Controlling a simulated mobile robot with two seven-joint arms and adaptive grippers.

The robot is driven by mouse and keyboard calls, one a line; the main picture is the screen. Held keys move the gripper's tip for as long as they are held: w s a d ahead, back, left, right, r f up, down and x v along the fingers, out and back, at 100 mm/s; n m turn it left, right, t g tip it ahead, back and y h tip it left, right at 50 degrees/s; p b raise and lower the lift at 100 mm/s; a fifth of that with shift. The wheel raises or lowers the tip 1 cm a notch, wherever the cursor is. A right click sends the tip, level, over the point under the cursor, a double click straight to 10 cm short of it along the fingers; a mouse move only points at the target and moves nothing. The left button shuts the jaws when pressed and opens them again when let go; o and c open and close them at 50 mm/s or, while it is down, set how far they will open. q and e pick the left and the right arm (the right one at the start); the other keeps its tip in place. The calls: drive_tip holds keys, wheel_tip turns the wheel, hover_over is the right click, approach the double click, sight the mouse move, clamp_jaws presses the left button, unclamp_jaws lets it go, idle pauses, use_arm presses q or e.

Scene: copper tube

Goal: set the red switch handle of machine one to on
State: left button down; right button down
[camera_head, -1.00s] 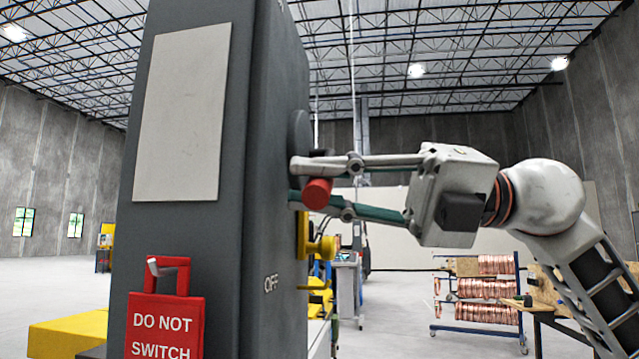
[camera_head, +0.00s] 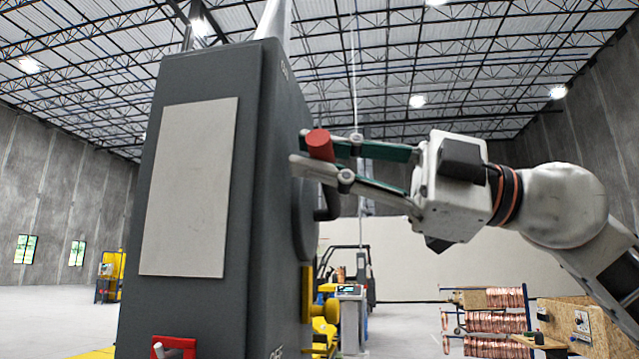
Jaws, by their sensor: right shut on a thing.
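Machine one's grey switch cabinet (camera_head: 272,220) stands upright left of centre. The red switch handle (camera_head: 320,145) sticks out by the upper part of its right side, in front of a dark round hub (camera_head: 302,205). My right gripper (camera_head: 303,150) reaches in from the right and is shut on the red handle, one finger above and one below. The handle's far end is hidden by the cabinet and fingers. My left gripper is out of view.
A red lockout tag (camera_head: 174,346) shows at the bottom on the cabinet front. Yellow fittings (camera_head: 307,295) sit low on its right side. Space around my right arm looks clear.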

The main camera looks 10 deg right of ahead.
drive_tip(key=r+m, duration=0.1)
drive_tip(key=w+r+m+t+b, duration=0.1)
drive_tip(key=m, duration=0.1)
drive_tip(key=r+m, duration=0.1)
drive_tip(key=shift+w+d+t+b, duration=0.3)
drive_tip(key=shift+w+t, duration=0.1)
drive_tip(key=shift+w+d+r+m, duration=0.1)
drive_tip(key=shift+w+r+m, duration=0.2)
drive_tip(key=shift+m, duration=0.6)
drive_tip(key=shift+w+r, duration=0.1)
drive_tip(key=shift+d, duration=0.1)
drive_tip(key=c, duration=1.9)
unclamp_jaws()
drive_tip(key=v, duration=1.2)
drive_tip(key=shift+r, duration=0.15)
